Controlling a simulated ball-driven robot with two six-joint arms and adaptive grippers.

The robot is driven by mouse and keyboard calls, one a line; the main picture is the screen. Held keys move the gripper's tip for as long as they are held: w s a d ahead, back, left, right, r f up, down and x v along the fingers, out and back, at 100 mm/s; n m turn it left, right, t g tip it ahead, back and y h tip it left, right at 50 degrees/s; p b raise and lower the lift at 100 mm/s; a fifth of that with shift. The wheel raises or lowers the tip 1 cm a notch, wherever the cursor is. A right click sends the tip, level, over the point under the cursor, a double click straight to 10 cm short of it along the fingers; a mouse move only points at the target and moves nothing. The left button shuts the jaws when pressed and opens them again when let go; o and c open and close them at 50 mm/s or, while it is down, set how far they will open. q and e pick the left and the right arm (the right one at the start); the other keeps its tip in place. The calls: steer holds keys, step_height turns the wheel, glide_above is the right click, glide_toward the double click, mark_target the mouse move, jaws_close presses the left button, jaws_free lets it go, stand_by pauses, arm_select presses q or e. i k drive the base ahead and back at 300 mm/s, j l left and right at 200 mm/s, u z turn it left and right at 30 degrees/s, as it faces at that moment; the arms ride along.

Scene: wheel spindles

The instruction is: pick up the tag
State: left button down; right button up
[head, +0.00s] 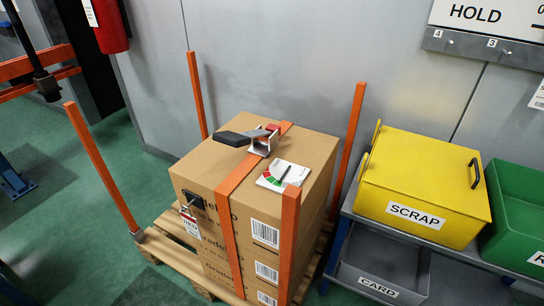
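A small white tag (191,224) with red lettering hangs from a dark clip or hook at the left side of a stack of brown cartons (310,150). Its lettering is too small to read fully. A white card (283,176) with a red and green dial and a dark pointer lies on top of the stack. Neither of my grippers can be made out in the head view.
The stack stands on a wooden pallet (158,240) among orange posts (348,140), bound by an orange strap with a black-handled buckle (260,138). Right are a yellow SCRAP bin (420,170), green bin (515,200) and grey CARD bin (385,265). A HOLD board (490,20) hangs above.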

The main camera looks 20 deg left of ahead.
mark_target(192, 226)
steer(key=u, duration=1.4)
steer(key=j, duration=0.1)
